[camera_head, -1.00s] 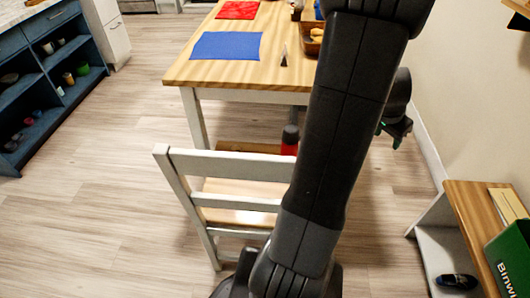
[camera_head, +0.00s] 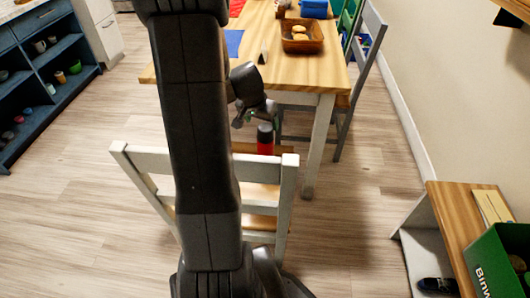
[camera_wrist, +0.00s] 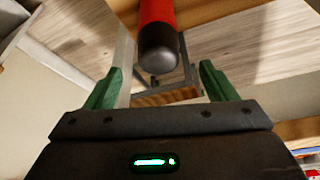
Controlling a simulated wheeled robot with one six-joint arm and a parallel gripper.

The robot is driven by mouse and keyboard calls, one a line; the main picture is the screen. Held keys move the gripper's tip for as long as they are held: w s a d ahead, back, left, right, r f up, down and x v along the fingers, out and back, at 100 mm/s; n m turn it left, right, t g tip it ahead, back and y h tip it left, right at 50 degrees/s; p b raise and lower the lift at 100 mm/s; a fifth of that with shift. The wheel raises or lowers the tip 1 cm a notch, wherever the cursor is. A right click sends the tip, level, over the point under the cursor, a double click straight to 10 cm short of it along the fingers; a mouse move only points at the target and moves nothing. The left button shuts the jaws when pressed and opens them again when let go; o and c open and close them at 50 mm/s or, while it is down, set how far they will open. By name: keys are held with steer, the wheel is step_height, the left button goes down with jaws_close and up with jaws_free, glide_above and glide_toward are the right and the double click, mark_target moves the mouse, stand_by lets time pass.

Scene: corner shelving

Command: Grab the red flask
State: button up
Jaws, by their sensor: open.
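The red flask (camera_head: 265,141) has a dark grey cap and stands upright on a wooden surface by the white chair, near the table. In the wrist view the flask (camera_wrist: 157,14) shows at the top middle, its rounded cap toward the camera, seen between the two green fingers. My gripper (camera_head: 241,118) is open and empty, just to the left of and a little above the flask in the head view. Its fingers (camera_wrist: 158,86) are spread apart in the wrist view, and I see no contact with the flask. My arm hides part of the chair and table.
The white chair (camera_head: 147,159) stands in front of the flask. The wooden table (camera_head: 290,70) behind holds a brown basket (camera_head: 301,46) with food. A low bench (camera_head: 450,206) with a green box (camera_head: 497,268) is at right; open floor lies between.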

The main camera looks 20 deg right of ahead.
mark_target(264, 129)
steer(key=x, duration=0.2)
steer(key=shift+w+d+f, duration=0.1)
steer(key=shift+d+f, duration=0.05)
steer(key=shift+f, duration=0.2)
steer(key=b+x, duration=0.1)
steer(key=x, duration=0.4)
steer(key=shift+f+b, duration=0.15)
steer(key=shift+b, duration=0.25)
steer(key=c, duration=1.7)
